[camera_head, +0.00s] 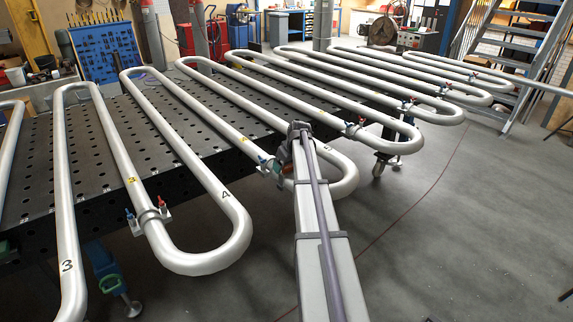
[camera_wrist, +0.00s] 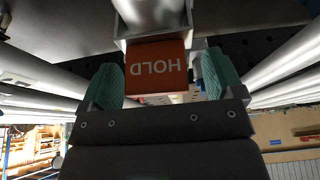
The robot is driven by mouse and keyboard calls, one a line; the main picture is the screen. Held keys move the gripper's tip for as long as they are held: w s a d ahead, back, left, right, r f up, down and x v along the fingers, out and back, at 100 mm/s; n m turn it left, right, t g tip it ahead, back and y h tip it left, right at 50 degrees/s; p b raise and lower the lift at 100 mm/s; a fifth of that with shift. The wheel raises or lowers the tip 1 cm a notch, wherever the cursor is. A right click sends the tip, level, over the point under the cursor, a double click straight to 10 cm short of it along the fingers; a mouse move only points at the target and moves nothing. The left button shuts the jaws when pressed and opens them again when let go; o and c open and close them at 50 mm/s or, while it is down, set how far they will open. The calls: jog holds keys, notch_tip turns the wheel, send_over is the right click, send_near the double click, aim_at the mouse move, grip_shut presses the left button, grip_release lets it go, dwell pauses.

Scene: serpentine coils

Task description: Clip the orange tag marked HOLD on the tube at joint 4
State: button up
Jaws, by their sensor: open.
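The orange tag (camera_wrist: 156,68) shows in the wrist view with HOLD reading upside down. It sits between the green fingertips of my gripper (camera_wrist: 158,82), which are apart, with dark gaps beside the tag. A pale metal piece (camera_wrist: 152,14) lies just beyond the tag; I cannot tell whether the tag is fastened to it. In the head view my gripper (camera_head: 284,160) is at the end of my arm, beside a tube fitting with a blue handle (camera_head: 264,160). The tag cannot be made out clearly there. A tube bend marked 4 (camera_head: 227,205) is to the left.
Serpentine tubes (camera_head: 185,120) lie across a black perforated table (camera_head: 95,150). Another fitting with red and blue handles (camera_head: 148,216) is at the left, and more fittings (camera_head: 353,129) are at the right. The grey floor (camera_head: 450,240) at the right is clear.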

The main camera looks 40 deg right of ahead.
jog(key=p+v, duration=0.8)
jog(key=v, duration=0.2)
jog(key=shift+f, duration=0.15)
jog(key=s+a+g, duration=0.1)
jog(key=s+a, duration=0.6)
jog(key=a, duration=0.7)
jog(key=s+a+g, duration=0.2)
jog(key=s+a, duration=0.5)
jog(key=a, duration=0.7)
jog(key=s+a+f+g, duration=0.1)
jog(key=s+a, duration=0.6)
jog(key=a, duration=0.8)
jog(key=shift+s, duration=0.25)
jog(key=shift+a+f, duration=0.15)
